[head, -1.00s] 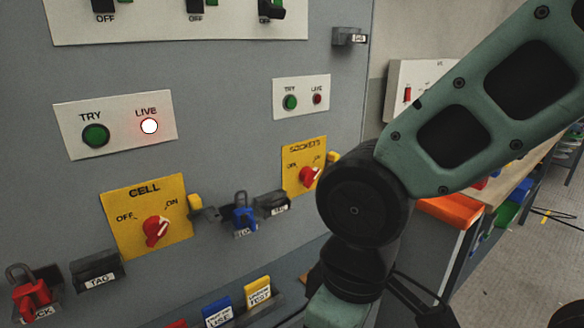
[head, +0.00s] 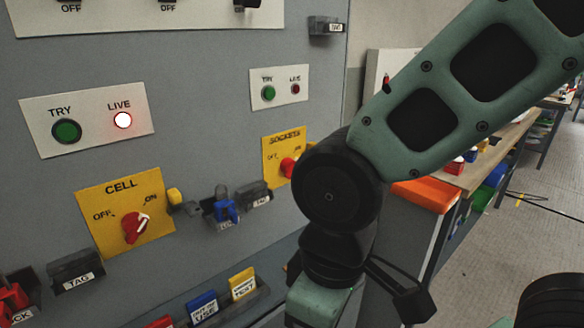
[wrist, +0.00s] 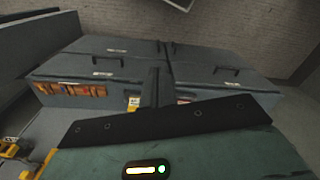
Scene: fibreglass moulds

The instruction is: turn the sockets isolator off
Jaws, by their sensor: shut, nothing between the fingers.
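The sockets isolator is a yellow plate (head: 270,152) with a red knob (head: 288,167) on the grey panel in the head view. My arm's black joint covers the plate's lower right and part of the knob. The knob seems to point up and right towards ON, but I cannot tell for sure. The red LIVE lamp (head: 295,89) above it looks dark, beside a green TRY button (head: 268,93). My gripper (wrist: 151,86) shows in the wrist view, shut and empty, in front of grey lidded boxes. I cannot make out its fingertips in the head view.
Left of it are the CELL isolator (head: 125,212), its lit LIVE lamp (head: 123,120), a blue padlock (head: 226,208) and a tag holder (head: 256,195). A tray of coloured tags (head: 243,284) juts out below.

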